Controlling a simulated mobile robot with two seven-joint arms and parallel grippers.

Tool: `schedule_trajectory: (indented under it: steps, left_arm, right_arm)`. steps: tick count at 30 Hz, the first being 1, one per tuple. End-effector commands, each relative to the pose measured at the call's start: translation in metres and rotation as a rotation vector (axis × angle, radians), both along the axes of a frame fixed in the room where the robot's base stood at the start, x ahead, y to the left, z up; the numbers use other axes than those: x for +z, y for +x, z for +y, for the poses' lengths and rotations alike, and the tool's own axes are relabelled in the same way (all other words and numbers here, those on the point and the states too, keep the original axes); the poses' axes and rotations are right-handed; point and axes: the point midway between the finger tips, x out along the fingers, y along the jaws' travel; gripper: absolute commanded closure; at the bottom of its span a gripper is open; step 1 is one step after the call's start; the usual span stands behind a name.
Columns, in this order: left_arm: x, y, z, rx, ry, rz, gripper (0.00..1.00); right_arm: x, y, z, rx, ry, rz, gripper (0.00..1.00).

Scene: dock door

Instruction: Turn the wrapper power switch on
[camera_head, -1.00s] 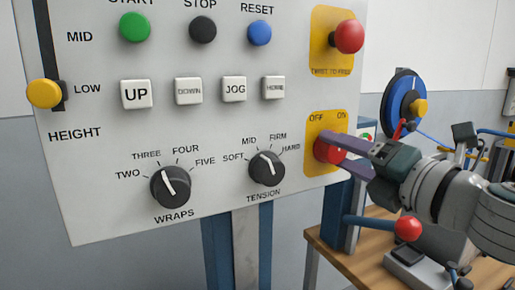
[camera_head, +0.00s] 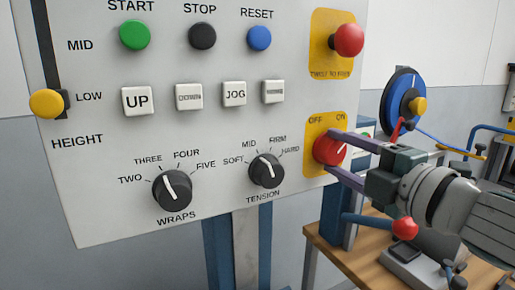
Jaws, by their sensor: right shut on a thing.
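The wrapper power switch (camera_head: 326,149) is a red rotary knob on a yellow plate (camera_head: 313,171) marked OFF at upper left and ON at upper right, at the panel's lower right. A white line on the knob appears to slant up and right toward ON. My right gripper (camera_head: 334,150) comes in from the right. Its purple fingers are shut on the knob, one above and one below, and hide part of it. My left gripper is not in view.
The panel also holds a red mushroom button (camera_head: 349,40) above the switch, a tension dial (camera_head: 266,171) and a wraps dial (camera_head: 172,190). A wooden bench (camera_head: 335,262) with a red-knobbed lever (camera_head: 404,228) stands below my right arm.

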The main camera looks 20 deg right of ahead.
Motion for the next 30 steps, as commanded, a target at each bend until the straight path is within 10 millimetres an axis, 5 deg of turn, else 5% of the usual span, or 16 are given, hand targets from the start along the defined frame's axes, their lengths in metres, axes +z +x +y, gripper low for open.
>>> schedule_trajectory:
  steps: [13,14,22,30]
  left_arm:
    - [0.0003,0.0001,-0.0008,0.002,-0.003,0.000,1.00]
    - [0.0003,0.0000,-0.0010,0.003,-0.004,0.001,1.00]
    - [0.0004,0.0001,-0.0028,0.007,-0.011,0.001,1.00]
    - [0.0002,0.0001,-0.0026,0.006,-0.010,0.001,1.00]
  right_arm:
    - [-0.0001,0.0000,-0.0003,-0.001,0.015,0.001,0.97]
    - [-0.0001,0.0000,-0.0003,-0.001,0.015,0.001,0.40]
    - [-0.0001,0.0000,-0.0002,0.000,0.013,0.001,0.11]
    - [-0.0005,-0.0015,-0.0001,0.000,0.012,0.002,0.11]
